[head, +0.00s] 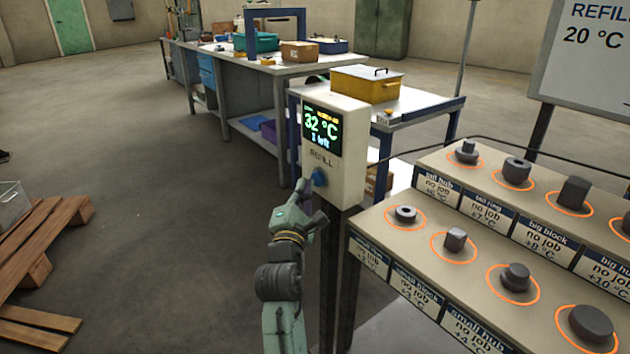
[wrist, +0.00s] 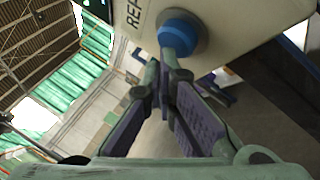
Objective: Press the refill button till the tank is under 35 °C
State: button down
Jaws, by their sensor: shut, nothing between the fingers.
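The refill box (head: 345,140) is a pale box on a dark post. Its screen (head: 321,128) reads 32 °C and "1 left". Below the word REFILL is the blue refill button (head: 319,177), which also shows in the wrist view (wrist: 178,32). My gripper (head: 304,186) is shut and empty, with its fingertips (wrist: 166,60) at the button. In the wrist view the tips overlap the button's lower edge; I cannot tell whether they touch it or whether it is pressed in. The tank itself is not clearly in view.
A stepped rack (head: 440,222) with several dark metal parts in orange rings and "no job" labels stands at the right. A sign (head: 590,50) reads REFILL 20 °C. Workbenches (head: 260,68) are behind. A wooden pallet (head: 45,240) lies at the left; the floor between is clear.

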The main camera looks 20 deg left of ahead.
jog(key=shift+s+a, duration=0.25)
jog(key=shift+s, duration=0.05)
jog(key=shift+s+a+b, duration=0.2)
jog(key=shift+s+a, duration=0.6)
jog(key=shift+s, duration=0.2)
jog(key=shift+s+a+b, duration=0.15)
jog(key=shift+s+a, duration=0.6)
jog(key=shift+s, duration=0.25)
